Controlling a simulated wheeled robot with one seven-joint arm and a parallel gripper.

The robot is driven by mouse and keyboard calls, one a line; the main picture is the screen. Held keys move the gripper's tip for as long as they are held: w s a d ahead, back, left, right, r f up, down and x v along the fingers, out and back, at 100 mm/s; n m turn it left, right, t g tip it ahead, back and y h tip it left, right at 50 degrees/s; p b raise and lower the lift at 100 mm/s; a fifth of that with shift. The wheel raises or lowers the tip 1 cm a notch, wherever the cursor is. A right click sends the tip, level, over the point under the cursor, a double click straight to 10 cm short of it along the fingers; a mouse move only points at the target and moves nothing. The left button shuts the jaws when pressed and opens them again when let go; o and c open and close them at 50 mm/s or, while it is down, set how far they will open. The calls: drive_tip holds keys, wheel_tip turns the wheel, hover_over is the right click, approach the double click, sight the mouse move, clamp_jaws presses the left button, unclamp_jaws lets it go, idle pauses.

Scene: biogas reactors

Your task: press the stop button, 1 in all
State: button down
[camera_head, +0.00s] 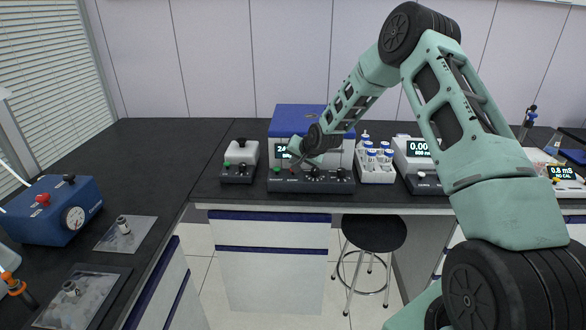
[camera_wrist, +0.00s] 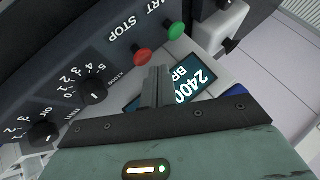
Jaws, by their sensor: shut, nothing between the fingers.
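The red stop button (camera_wrist: 143,56) is on a dark control panel (camera_wrist: 60,55), beside the word STOP. A green button (camera_wrist: 176,31) sits to its right near the partly cut-off START label. My gripper (camera_wrist: 156,70) is shut and empty, its fingertips pointing at the panel just below and right of the red button in the wrist view. I cannot tell whether they touch it. In the head view my gripper (camera_head: 292,155) is in front of the blue and white device (camera_head: 300,118), above its dark front panel (camera_head: 315,186).
A display (camera_wrist: 185,88) reading 2400 lies beside the fingers. Black knobs (camera_wrist: 93,91) are to the left on the panel. In the head view, a rack of blue-capped bottles (camera_head: 375,172) stands right of the device and a small knobbed unit (camera_head: 240,172) stands left. A stool (camera_head: 374,234) is below the bench.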

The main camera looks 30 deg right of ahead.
drive_tip(key=shift+r+p, duration=1.45)
drive_tip(key=shift+r, duration=1.1)
drive_tip(key=shift+a, duration=0.1)
